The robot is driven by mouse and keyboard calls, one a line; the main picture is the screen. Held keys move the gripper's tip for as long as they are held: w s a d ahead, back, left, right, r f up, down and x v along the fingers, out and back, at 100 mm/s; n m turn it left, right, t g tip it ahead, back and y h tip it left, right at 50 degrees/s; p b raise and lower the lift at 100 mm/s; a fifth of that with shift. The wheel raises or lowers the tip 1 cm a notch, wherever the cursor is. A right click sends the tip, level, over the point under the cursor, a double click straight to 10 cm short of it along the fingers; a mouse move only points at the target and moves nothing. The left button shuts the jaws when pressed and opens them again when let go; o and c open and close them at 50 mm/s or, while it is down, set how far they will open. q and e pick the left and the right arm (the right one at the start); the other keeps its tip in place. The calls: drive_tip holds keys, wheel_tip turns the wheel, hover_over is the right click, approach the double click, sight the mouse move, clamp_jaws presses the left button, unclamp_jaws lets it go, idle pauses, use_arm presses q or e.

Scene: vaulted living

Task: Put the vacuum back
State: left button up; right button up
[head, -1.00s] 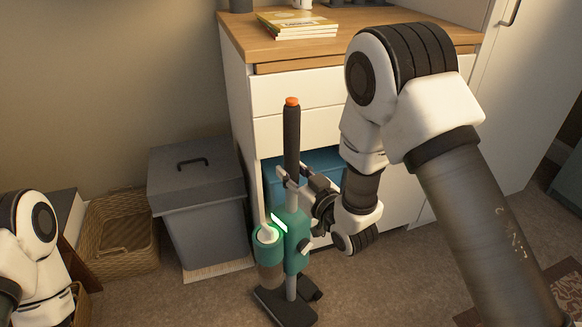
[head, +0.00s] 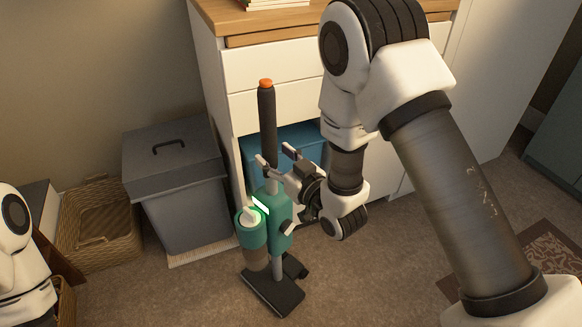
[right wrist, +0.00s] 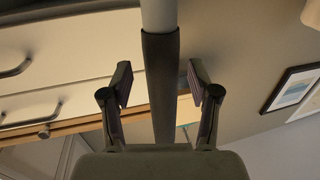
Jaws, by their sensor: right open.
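The teal vacuum (head: 279,222) stands upright on the carpet in the head view, with a black handle (head: 267,125) tipped in orange and a dark floor head (head: 273,290). A green light glows on its body. My right gripper (head: 275,157) is open, its fingers on either side of the vacuum's upright tube just below the handle. In the right wrist view, the tube and dark grip (right wrist: 161,85) run between the two open fingers (right wrist: 162,90), with a gap showing on both sides. My left gripper is out of view; only part of my left arm shows at the left edge.
A white drawer cabinet (head: 283,65) with a wooden top stands right behind the vacuum, with a blue bin (head: 290,145) in its open lower space. A grey lidded bin (head: 180,205) and a wicker basket (head: 98,225) stand to the left. Carpet in front is clear.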

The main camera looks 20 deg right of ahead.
drive_tip(key=p+v, duration=0.5)
drive_tip(key=v, duration=0.5)
drive_tip(key=s+d+f+g+h, duration=0.1)
drive_tip(key=s+f+g, duration=0.2)
drive_tip(key=f, duration=0.3)
drive_tip(key=s+f+m+g+h, duration=0.1)
drive_tip(key=s+f+g, duration=0.2)
drive_tip(key=f, duration=0.4)
drive_tip(key=s+d+f+g+h, duration=0.1)
drive_tip(key=s+f+g, duration=0.25)
drive_tip(key=f, duration=0.25)
drive_tip(key=s+d+f+m+g, duration=0.1)
drive_tip(key=s+f+g, duration=0.2)
drive_tip(key=s, duration=0.4)
drive_tip(key=s+d+f+m+g+h, duration=0.1)
drive_tip(key=s+f+g, duration=0.3)
drive_tip(key=s, duration=0.3)
drive_tip(key=shift+d+h, duration=0.25)
drive_tip(key=shift+h, duration=0.05)
drive_tip(key=shift+g, duration=0.25)
